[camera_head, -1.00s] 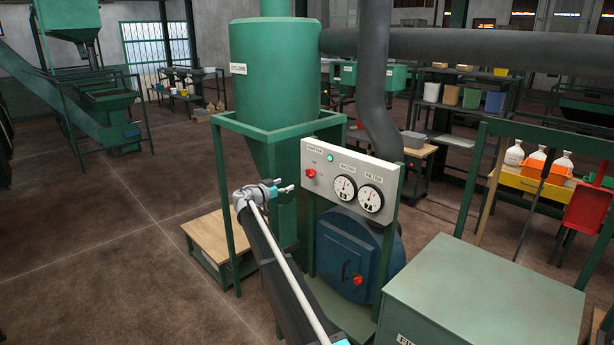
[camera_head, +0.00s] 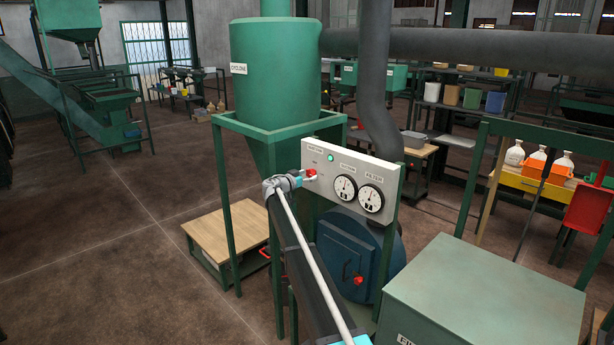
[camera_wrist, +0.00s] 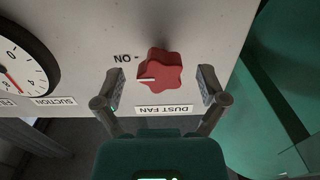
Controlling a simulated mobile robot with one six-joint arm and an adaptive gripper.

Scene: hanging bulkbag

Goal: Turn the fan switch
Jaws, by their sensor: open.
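The fan switch is a red knob (camera_head: 312,173) on the white control panel (camera_head: 325,186). In the wrist view the knob (camera_wrist: 160,72) stands above a DUST FAN label (camera_wrist: 164,109), with an ON mark at its upper left. Its white pointer line points left, not straight at ON. My gripper (camera_wrist: 162,80) is open, with one finger on each side of the knob and a gap visible at both sides. In the head view my gripper (camera_head: 302,179) is right at the panel's left part, by the knob.
Two round gauges (camera_head: 344,188) sit right of the knob on the panel. A green lamp (camera_head: 331,157) above it is lit. A blue fan housing (camera_head: 350,255) with another red knob is below. The green cyclone frame (camera_head: 228,190) stands left and behind.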

